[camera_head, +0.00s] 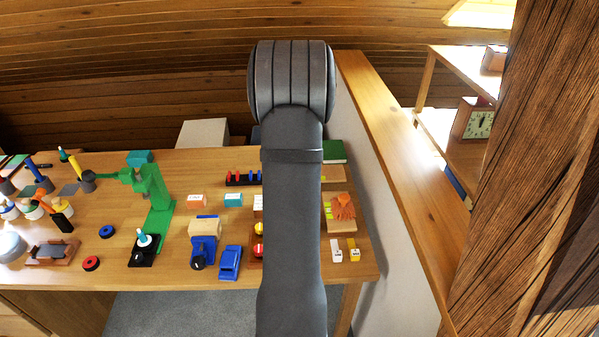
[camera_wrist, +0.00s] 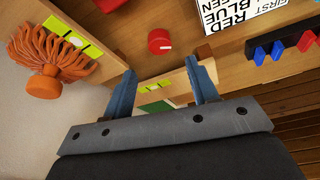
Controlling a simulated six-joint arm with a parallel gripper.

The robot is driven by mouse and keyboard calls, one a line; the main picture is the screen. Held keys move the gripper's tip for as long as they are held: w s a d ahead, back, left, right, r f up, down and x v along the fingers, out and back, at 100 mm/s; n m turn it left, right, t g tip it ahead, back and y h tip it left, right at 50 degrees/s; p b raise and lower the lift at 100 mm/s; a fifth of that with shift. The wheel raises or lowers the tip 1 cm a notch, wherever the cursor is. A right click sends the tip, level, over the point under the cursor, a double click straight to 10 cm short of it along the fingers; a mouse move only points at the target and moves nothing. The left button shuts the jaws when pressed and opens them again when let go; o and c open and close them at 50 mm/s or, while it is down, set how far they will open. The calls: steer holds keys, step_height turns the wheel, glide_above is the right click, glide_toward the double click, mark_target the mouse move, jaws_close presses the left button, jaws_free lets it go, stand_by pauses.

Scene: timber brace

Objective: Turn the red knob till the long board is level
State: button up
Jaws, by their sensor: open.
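In the wrist view a round red knob (camera_wrist: 159,41) with a pale mark sits on a wooden surface, just beyond my gripper (camera_wrist: 160,66). My gripper is open and empty, with its two blue-grey fingers apart below the knob and not around it. A light wooden piece with a yellow-green strip (camera_wrist: 157,87) lies partly behind the fingers. Another wooden piece with a yellow-green, black-marked strip (camera_wrist: 72,37) is at upper left. I cannot tell which is the long board, or its tilt. In the head view my arm hides the knob and gripper.
An orange tasselled object (camera_wrist: 45,60) is left of my fingers; it also shows in the head view (camera_head: 341,206). A white lettered card (camera_wrist: 240,12) and coloured pegs (camera_wrist: 278,50) are at upper right. A green stand (camera_head: 155,195) and blue toy vehicle (camera_head: 229,263) are farther left.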

steer(key=v, duration=1)
steer(key=shift+s, duration=0.15)
steer(key=x, duration=1.7)
steer(key=shift+w+f, duration=0.25)
steer(key=shift+r+n, duration=0.15)
steer(key=shift+n, duration=0.15)
stand_by(2.3)
steer(key=shift+d+n+y, duration=0.1)
steer(key=shift+n+y, duration=0.7)
steer(key=shift+n, duration=1.1)
steer(key=shift+v, duration=2.4)
